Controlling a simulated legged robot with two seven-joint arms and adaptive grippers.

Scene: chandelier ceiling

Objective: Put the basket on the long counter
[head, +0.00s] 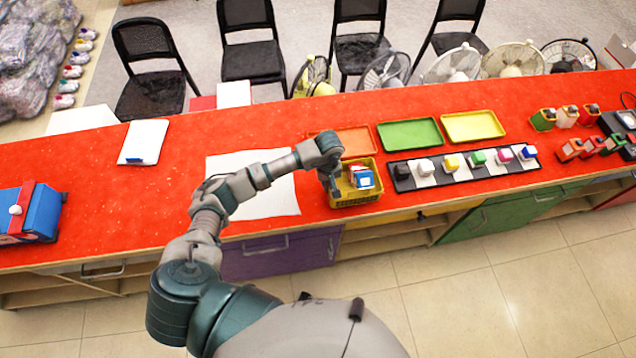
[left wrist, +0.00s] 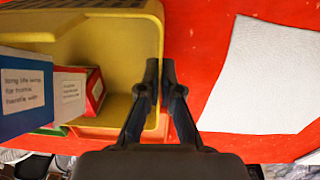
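The yellow basket (head: 358,198) is at the front edge of the long red counter (head: 120,205), in the middle of the head view. It looks upright and holds several small boxes. I cannot tell for sure whether its base rests fully on the counter. My left gripper (head: 333,188) is at the basket's left wall. In the left wrist view the fingers of the left gripper (left wrist: 161,82) are close together, one on each side of the rim of the basket (left wrist: 135,42), pinching it. Blue, white and red boxes (left wrist: 30,90) show inside. My right gripper is out of view.
A white sheet (head: 262,200) lies left of the basket. Orange (head: 355,142), green (head: 410,133) and yellow (head: 472,125) trays lie behind and to the right. A strip of coloured blocks (head: 468,168) is close on the right. A blue case (head: 30,212) stands far left.

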